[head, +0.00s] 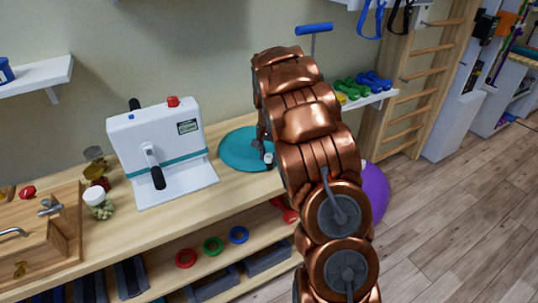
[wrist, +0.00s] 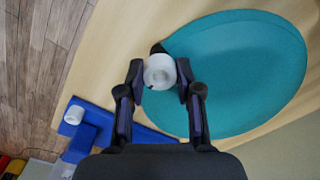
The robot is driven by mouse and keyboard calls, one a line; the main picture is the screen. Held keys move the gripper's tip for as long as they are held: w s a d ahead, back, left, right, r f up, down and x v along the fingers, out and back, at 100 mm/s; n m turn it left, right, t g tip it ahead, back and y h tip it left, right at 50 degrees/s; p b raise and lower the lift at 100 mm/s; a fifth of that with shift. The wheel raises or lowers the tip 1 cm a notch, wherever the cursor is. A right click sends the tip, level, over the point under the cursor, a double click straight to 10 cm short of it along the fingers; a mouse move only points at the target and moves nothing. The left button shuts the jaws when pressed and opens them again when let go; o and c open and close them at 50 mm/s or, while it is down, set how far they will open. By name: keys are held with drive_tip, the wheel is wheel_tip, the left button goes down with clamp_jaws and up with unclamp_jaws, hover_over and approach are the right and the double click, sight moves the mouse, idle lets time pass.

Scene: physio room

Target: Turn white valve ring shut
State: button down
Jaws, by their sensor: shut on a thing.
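A small black part shows behind the ring, at the edge of a teal disc (wrist: 235,70). In the head view my gripper (head: 265,149) is at the disc's right edge, with a small white piece (head: 269,158) at its tip. My arm hides part of this area, and I cannot read how far the ring is turned.
The teal disc lies on a wooden bench (head: 130,225). A white device (head: 158,135) with a black-gripped crank stands left of it. A lidded jar (head: 98,203) is further left. A purple ball (head: 376,190) is right of my arm. The wooden floor (head: 460,220) is clear.

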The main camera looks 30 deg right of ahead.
drive_tip(key=c, duration=0.8)
unclamp_jaws()
drive_tip(key=shift+r, duration=0.15)
wheel_tip(320, 180, up, 12)
drive_tip(key=shift+f, duration=0.1)
